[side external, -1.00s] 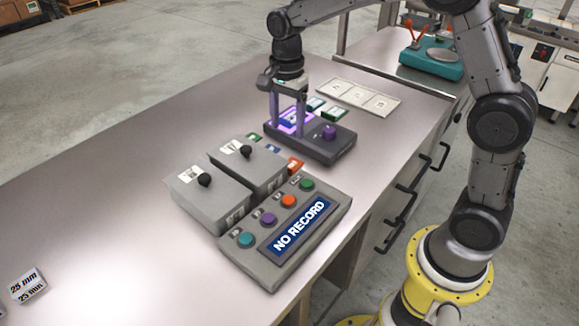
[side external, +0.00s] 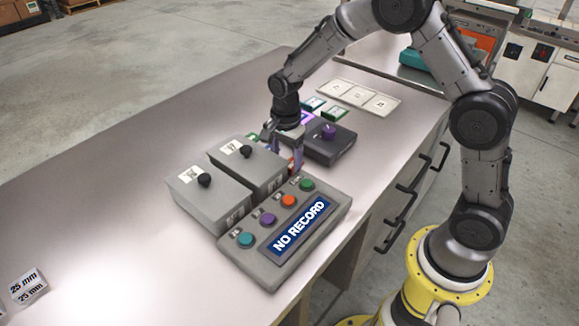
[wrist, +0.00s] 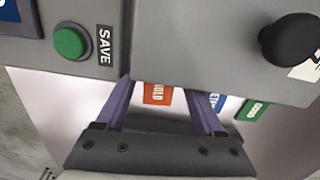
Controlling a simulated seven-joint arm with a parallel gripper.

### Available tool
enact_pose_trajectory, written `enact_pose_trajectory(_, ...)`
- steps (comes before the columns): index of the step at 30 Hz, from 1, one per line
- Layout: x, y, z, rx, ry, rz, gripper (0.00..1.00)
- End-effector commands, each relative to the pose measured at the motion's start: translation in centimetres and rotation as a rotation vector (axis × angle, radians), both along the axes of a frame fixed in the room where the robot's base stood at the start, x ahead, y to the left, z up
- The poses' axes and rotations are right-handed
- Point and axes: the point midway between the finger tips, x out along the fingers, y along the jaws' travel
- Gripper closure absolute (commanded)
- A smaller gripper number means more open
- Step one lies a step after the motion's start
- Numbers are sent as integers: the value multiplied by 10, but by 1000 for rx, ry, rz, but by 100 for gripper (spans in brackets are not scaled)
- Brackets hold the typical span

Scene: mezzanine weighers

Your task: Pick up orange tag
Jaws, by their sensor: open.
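The orange tag (wrist: 158,94), with white lettering, lies on the pale bench beside the grey boxes in the wrist view. My gripper (wrist: 160,88) is open, with one purple finger on each side of the tag and a gap to both. In the side external view my gripper (side external: 284,160) is low behind the grey control panel, and it hides most of the orange tag there. Whether the fingertips touch the bench is unclear.
A blue tag (wrist: 219,103) and a green tag (wrist: 252,110) lie right of the fingers. The control panel (side external: 330,207) and a knobbed grey box (side external: 250,165) stand close by. A dark box with a purple knob (side external: 328,131) is behind.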

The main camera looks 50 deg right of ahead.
Motion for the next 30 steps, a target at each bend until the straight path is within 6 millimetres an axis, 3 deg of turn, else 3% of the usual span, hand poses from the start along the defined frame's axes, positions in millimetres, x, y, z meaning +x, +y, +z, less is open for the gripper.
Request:
enact_pose_trajectory(6, 0, 0, -1, 0, 0, 0, 30)
enact_pose_trajectory(15, 0, 0, 0, 0, -1, 0, 84)
enact_pose_trajectory(18, 0, 0, 0, 0, -1, 0, 98)
enact_pose_trajectory(30, 1, 0, 9, 0, -5, 0, 98)
